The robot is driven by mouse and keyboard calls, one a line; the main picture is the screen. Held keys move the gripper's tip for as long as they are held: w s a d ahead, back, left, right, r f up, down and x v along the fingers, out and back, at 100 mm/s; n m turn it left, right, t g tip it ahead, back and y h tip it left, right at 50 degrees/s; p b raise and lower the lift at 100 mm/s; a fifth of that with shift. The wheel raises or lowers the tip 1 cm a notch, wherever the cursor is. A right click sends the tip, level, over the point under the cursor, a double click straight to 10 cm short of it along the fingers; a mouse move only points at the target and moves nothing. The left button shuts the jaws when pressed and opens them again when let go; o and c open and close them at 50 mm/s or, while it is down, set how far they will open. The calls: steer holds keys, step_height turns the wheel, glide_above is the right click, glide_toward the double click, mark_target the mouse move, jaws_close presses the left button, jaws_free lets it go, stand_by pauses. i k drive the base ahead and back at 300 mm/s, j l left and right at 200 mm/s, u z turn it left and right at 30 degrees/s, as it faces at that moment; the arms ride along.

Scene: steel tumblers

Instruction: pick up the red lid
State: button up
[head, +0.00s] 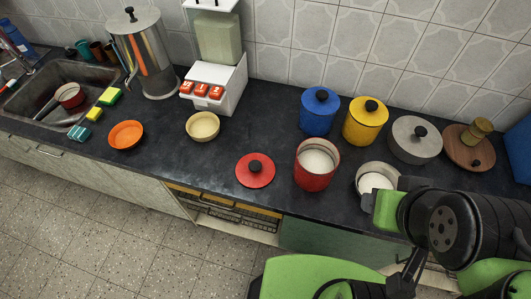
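The red lid (255,172) lies flat on the dark countertop, near its front edge, with its black knob facing up. It is fully visible and nothing touches it. The open red canister (315,166), with white contents, stands just to its right. My arm shows at the lower right, in front of the counter. My gripper (411,268) seems to be the dark thin parts below the round black joint, well to the right of and apart from the lid. Its fingers are too unclear to judge their opening.
A cream bowl (202,126) and an orange bowl (126,135) stand left of the lid. Blue (319,114), yellow (365,125) and grey (412,142) canisters stand behind right. An open pot (370,178) stands near my arm. The counter around the lid's left is clear.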

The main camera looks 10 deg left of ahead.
mark_target(253, 170)
steer(key=j+u, duration=0.2)
steer(key=u, duration=0.2)
steer(key=j+u, duration=0.15)
steer(key=u, duration=0.3)
steer(key=z, duration=0.8)
steer(key=i+j+u, duration=0.1)
steer(key=j+u, duration=0.2)
steer(key=i+j+u, duration=0.1)
steer(key=j+u, duration=0.2)
steer(key=j, duration=0.2)
steer(key=i+j+u, duration=0.15)
steer(key=j+u, duration=0.2)
